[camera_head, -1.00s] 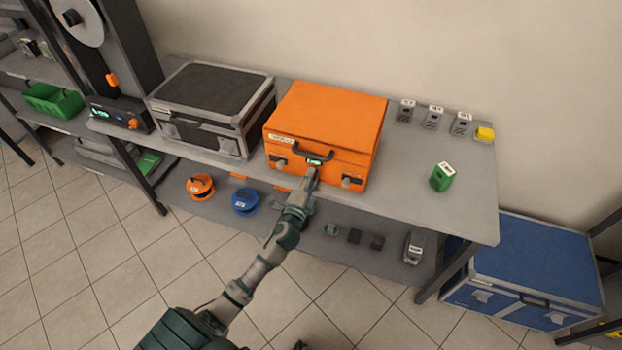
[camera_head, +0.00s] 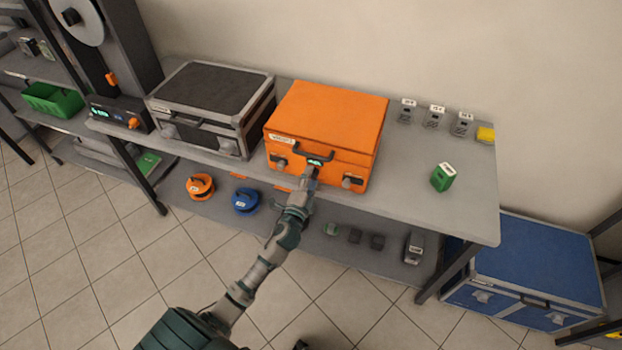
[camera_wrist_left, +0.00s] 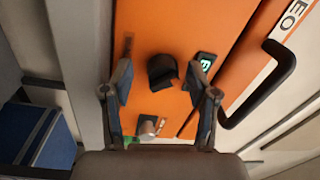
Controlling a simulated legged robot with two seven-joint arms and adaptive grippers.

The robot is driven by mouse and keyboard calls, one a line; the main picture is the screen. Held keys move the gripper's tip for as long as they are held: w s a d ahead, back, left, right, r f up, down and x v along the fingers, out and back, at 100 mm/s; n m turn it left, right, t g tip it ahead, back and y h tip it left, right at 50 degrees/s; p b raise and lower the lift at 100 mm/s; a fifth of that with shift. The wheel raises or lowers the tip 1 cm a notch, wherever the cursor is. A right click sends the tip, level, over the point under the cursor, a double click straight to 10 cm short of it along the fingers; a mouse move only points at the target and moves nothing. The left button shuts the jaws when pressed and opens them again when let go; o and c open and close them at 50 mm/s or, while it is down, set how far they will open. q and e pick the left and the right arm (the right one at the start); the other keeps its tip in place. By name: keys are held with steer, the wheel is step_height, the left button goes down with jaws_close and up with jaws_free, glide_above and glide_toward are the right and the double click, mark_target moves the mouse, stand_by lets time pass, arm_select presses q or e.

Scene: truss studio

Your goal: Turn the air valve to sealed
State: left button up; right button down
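The orange case (camera_head: 325,125) stands shut on the bench, with a black handle and a small lit display (camera_head: 315,162) on its front. In the left wrist view, a dark round knob (camera_wrist_left: 162,70), which looks like the air valve, sits on the orange front beside the lit display (camera_wrist_left: 205,61). My left gripper (camera_head: 313,174) is at the case front, below the handle. In its wrist view my left gripper (camera_wrist_left: 162,82) is open, with one finger on each side of the knob. No finger contact is clear. The knob's marking cannot be read. My right gripper is not seen.
A black case (camera_head: 212,90) stands left of the orange one. A green block (camera_head: 443,177) and small labelled holders (camera_head: 435,117) are on the bench to the right. Reels (camera_head: 245,200) lie on the lower shelf (camera_head: 290,235). A metal latch (camera_wrist_left: 152,126) is near the knob.

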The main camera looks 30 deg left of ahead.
arm_select(q)
steer(key=v, duration=1.2)
steer(key=shift+f, duration=0.1)
